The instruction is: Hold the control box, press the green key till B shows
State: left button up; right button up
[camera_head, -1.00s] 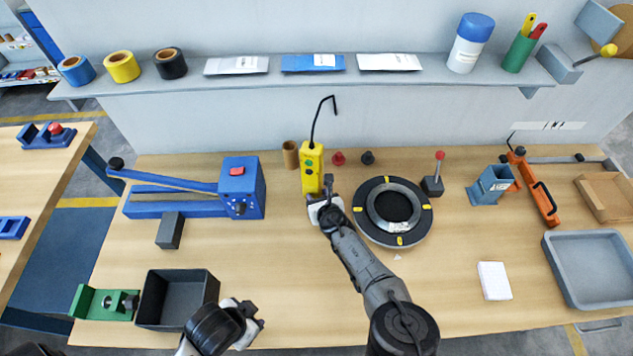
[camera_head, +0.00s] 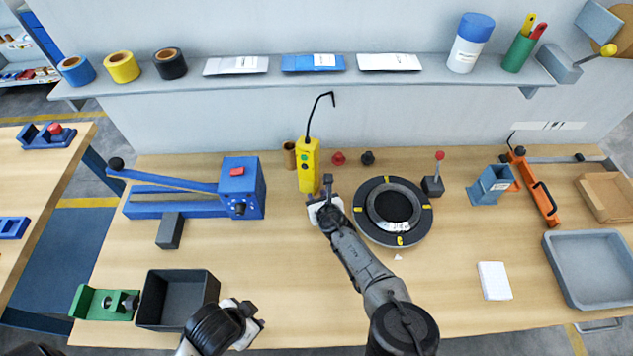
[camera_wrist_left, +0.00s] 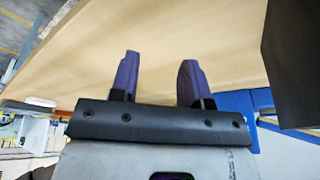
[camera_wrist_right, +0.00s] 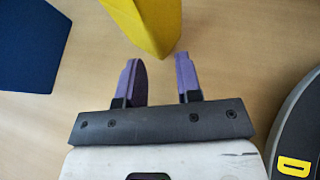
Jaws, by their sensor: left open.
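The yellow control box (camera_head: 309,170) stands or hangs upright near the back of the table, with a black hooked cable rising from its top. Green and dark keys show on its face; no letter is legible. My right gripper (camera_head: 320,193) is at the box's lower right. In the right wrist view, the yellow box (camera_wrist_right: 150,22) lies just beyond the fingertips (camera_wrist_right: 160,75), which are apart with nothing between them. My left gripper (camera_head: 257,320) is open and empty near the table's front edge; its fingers also show in the left wrist view (camera_wrist_left: 158,75).
A dark bin (camera_head: 180,282) is left of my left gripper.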

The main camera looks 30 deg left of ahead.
jog(key=o, duration=1)
jog(key=shift+c, duration=0.2)
